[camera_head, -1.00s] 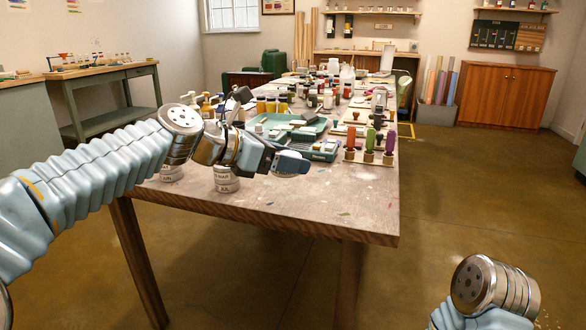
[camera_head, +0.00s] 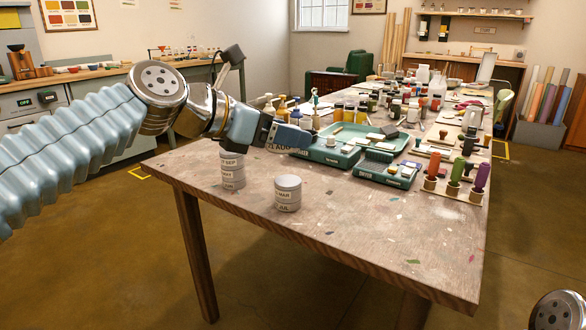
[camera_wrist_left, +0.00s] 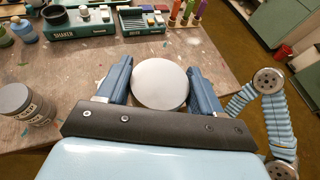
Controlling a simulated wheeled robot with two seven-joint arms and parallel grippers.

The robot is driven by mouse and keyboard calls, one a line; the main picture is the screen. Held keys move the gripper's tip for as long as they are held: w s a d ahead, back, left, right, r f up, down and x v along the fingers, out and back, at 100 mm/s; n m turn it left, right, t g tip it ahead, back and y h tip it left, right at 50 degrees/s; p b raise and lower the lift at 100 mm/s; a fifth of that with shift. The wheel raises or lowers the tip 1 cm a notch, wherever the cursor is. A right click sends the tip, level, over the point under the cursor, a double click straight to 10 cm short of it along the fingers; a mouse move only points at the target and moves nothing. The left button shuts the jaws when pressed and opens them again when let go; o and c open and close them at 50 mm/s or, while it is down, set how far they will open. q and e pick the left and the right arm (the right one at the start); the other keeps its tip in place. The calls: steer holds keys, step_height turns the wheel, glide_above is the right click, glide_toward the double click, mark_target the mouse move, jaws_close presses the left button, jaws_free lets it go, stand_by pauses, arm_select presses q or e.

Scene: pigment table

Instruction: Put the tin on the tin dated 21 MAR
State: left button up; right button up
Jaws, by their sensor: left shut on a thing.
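My left gripper (camera_head: 290,137) is shut on a grey round tin, seen from above between the two fingers in the left wrist view (camera_wrist_left: 160,84). It is held above the table, and in the head view the gripper mostly hides it. The tin marked MAR (camera_head: 288,190) tops a short stack, on a tin marked JUL (camera_head: 287,207); its day number is not clear. The gripper shows above this stack in the head view. To its left stands another stack, its top tin marked SEP (camera_head: 231,160). My right gripper is out of view.
Green trays (camera_head: 340,148) lie behind and right of the MAR stack. Stamps with coloured handles (camera_head: 457,172) stand at the right. Bottles (camera_head: 345,112) crowd the table further back. The table's front part (camera_head: 380,235) is mostly bare.

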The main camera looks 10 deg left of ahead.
arm_select(q)
steer(key=w+a+f, duration=0.1)
steer(key=w+f, duration=0.2)
steer(key=w, duration=0.2)
steer(key=b, duration=0.2)
glide_above(288, 180)
steer(key=f, duration=0.2)
steer(key=s+f, duration=0.1)
steer(key=f, duration=0.1)
steer(key=shift+d+f, duration=0.1)
steer(key=shift+f, duration=0.15)
steer(key=shift+w+f, duration=0.15)
steer(key=shift+w, duration=0.05)
steer(key=f, duration=0.1)
steer(key=f+b, duration=0.1)
steer(key=f, duration=0.2)
steer(key=shift+w+b, duration=0.3)
steer(key=shift+r, duration=0.1)
